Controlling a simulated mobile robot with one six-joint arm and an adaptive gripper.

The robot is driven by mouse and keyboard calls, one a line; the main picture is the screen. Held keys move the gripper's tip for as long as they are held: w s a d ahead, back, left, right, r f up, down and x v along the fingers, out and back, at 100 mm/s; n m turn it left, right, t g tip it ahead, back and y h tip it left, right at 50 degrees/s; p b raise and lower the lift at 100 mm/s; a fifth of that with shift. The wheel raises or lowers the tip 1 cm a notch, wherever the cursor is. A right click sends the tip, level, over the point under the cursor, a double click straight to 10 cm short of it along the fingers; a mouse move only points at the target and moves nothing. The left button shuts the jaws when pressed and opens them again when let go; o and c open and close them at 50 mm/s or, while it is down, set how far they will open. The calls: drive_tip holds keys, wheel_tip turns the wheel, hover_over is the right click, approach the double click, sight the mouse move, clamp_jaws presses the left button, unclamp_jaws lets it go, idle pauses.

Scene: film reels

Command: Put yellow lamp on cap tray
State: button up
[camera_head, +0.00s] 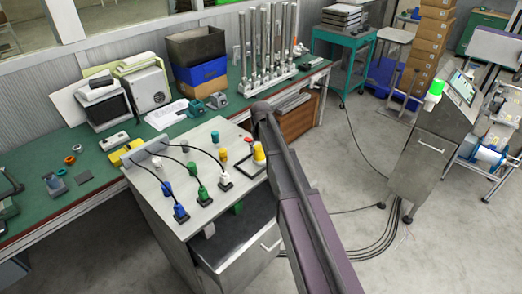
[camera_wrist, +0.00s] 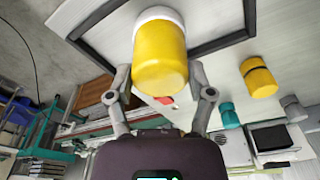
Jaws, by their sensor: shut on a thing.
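The yellow lamp (camera_wrist: 160,55) is a yellow cylinder with a white band at one end. My gripper (camera_wrist: 160,82) is shut on it, one finger on each side. In the head view the lamp (camera_head: 259,154) shows at the end of my arm, over the right part of the grey cabinet top. A black-rimmed square tray (camera_wrist: 92,22) lies behind the lamp in the wrist view, and the lamp covers part of it. I cannot tell whether the lamp touches the tray. My arm hides most of the gripper in the head view.
A smaller yellow cap (camera_wrist: 258,77), a teal cap (camera_wrist: 230,115) and a grey one stand beside the tray. Blue (camera_head: 180,213), green and white plugs with black cables stand on the left of the cabinet top. An open drawer (camera_head: 240,240) is below.

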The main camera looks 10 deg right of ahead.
drive_tip(key=shift+f, duration=0.1)
drive_tip(key=o, duration=1.2)
drive_tip(key=shift+c, duration=0.2)
wheel_tip(320, 180, up, 12)
drive_tip(key=s+p, duration=0.1)
drive_tip(key=p, duration=1.1)
drive_tip(key=shift+s, duration=0.25)
drive_tip(key=shift+d, duration=0.1)
drive_tip(key=s+d+m+g, duration=0.1)
drive_tip(key=s, duration=2.6)
drive_tip(key=shift+d+m, duration=0.2)
drive_tip(key=shift+m, duration=0.2)
